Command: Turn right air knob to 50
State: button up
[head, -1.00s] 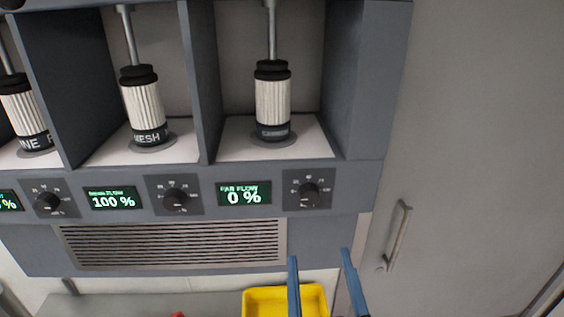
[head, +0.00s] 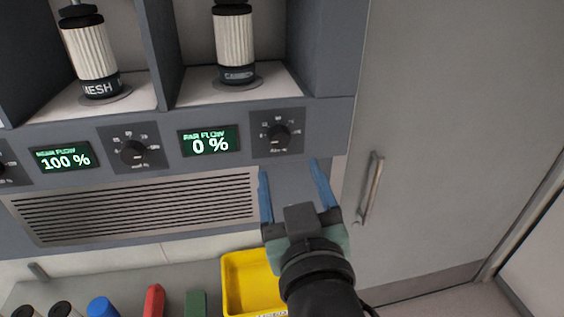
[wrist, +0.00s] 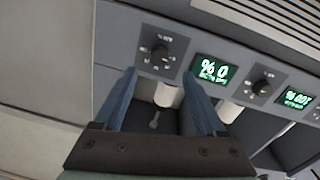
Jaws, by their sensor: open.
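The right air knob (head: 278,135) is a black dial on a dark square plate at the right end of the panel. The display (head: 209,142) to its left reads FAR FLOW 0 %. My gripper (head: 294,172) is open and empty, with blue fingers pointing up, just below the knob in the head view. In the wrist view the picture is upside down. There the knob (wrist: 160,52) sits beyond and between the open fingertips (wrist: 163,85), apart from them. The FAR FLOW display (wrist: 213,71) is right of it.
A second knob (head: 133,152) and a display (head: 64,158) reading 100 % are to the left. A vent grille (head: 130,207) lies below. A yellow bin (head: 238,285) and small items stand on the lower shelf. A door handle (head: 370,188) stands out at right.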

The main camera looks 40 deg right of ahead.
aim_at(280, 142)
jog(key=x, duration=0.8)
jog(key=shift+w, duration=0.1)
grip_shut()
